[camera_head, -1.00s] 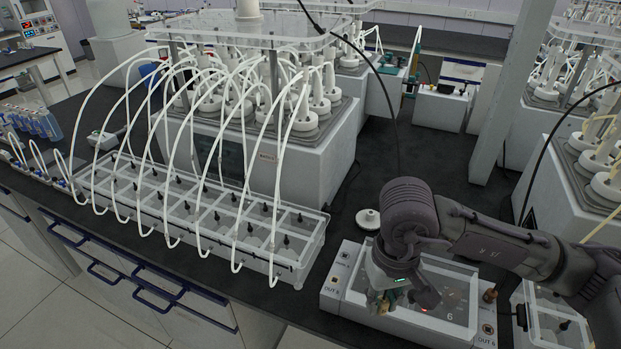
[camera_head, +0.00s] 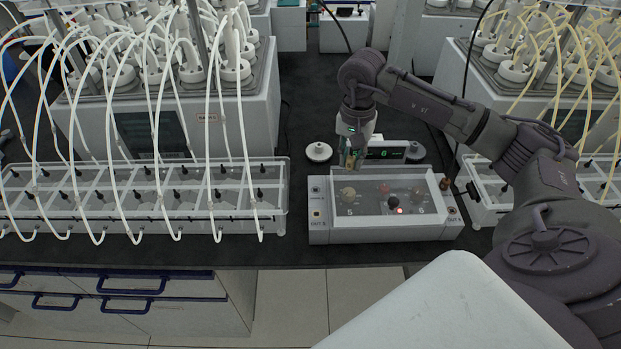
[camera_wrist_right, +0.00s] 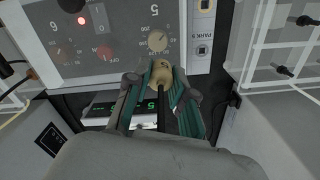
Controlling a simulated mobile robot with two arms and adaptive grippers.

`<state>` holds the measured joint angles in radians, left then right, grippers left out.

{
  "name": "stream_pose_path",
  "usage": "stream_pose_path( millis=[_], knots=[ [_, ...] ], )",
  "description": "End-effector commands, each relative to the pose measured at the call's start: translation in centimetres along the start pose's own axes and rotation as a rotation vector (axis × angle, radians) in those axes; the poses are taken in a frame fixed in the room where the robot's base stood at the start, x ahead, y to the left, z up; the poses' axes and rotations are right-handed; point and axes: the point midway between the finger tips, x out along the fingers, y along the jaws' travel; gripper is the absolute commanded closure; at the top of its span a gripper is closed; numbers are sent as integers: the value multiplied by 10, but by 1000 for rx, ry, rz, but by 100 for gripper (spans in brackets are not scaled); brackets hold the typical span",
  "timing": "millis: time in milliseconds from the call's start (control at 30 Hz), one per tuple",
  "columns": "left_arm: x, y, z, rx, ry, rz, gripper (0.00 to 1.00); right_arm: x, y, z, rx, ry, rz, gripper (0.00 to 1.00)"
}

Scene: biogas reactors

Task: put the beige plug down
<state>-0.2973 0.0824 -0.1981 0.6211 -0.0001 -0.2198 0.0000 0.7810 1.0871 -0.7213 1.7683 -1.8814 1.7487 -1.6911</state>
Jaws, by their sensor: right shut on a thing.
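My right gripper (camera_head: 350,160) is over the rear edge of the white control box (camera_head: 330,232), left of its middle, pointing down. In the wrist view the right gripper (camera_wrist_right: 160,82) has its green-lined fingers shut around the beige plug (camera_wrist_right: 163,68), with a dark part running back between the fingers. The plug is close to the dial marked 5 in that view; I cannot tell whether it touches the box. In the head view the plug is too small to make out clearly. My left gripper is not in view.
A clear rack with tubes (camera_head: 145,205) stands left. Dark bench is free behind the display.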

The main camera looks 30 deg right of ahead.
Motion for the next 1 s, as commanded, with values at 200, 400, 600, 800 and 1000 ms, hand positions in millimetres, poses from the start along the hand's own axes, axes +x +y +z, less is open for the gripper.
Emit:
stream_pose_path(
  millis=[200, 400, 600, 800, 1000],
  knots=[
    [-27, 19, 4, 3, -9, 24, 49, 25, -51, 9, -4, -5, 0, 100],
    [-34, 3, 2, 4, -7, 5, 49, 42, -75, 11, -3, -1, 0, 100],
    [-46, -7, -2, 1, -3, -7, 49, 62, -76, 12, -3, -4, 5, 100],
    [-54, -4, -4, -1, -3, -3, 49, 84, -77, 11, -4, -1, 2, 100],
    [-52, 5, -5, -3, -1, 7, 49, 86, -77, 11, -4, 1, 0, 100]
  ],
)
